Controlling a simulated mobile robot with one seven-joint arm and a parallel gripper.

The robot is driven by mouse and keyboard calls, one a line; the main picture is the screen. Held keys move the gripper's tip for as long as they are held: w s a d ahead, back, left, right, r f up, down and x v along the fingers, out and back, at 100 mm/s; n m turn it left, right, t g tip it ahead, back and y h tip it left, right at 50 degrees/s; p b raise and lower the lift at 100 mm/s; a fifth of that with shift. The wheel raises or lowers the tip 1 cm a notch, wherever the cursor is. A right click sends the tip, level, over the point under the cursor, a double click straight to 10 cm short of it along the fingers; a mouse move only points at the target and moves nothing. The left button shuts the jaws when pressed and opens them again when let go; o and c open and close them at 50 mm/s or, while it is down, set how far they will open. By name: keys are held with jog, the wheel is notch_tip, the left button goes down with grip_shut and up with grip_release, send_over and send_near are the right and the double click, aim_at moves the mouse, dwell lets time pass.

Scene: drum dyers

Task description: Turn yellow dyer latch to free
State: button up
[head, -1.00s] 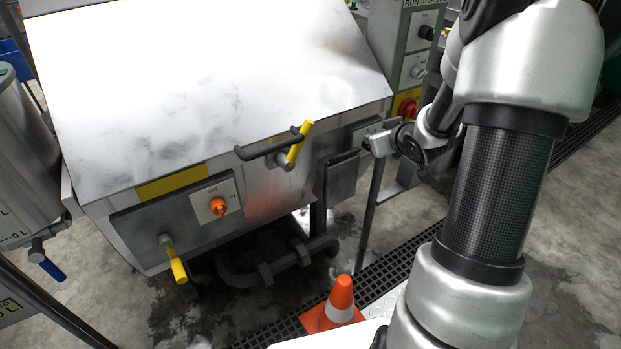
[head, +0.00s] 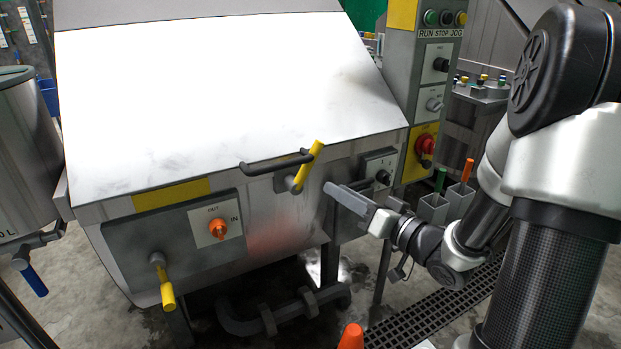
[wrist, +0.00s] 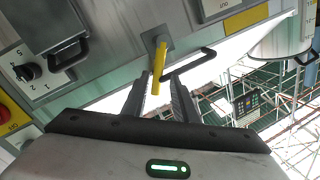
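The yellow latch lever (head: 308,165) sits on the front of the steel dyer (head: 285,222), at the right end of a dark bar handle (head: 276,163). It tilts up to the right in the head view. My gripper (head: 346,197) is to the right of the lever and slightly below it, apart from it. In the wrist view, my gripper (wrist: 161,80) has its two fingers spread, with nothing held. The yellow lever (wrist: 159,62) appears there just beyond the fingertips, lined up with the gap between them. The dark handle (wrist: 195,64) is beside it.
A second yellow handle (head: 164,284) and an orange knob (head: 218,228) are on the dyer's left front. A black selector knob (head: 382,177) and a control column with a red button (head: 425,145) stand right of the latch. An orange cone (head: 351,337) is below.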

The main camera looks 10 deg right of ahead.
aim_at(308, 173)
jog(key=b+x, duration=0.1)
jog(key=x, duration=0.9)
jog(key=shift+w+a, duration=0.2)
jog(key=shift+w, duration=0.05)
grip_shut()
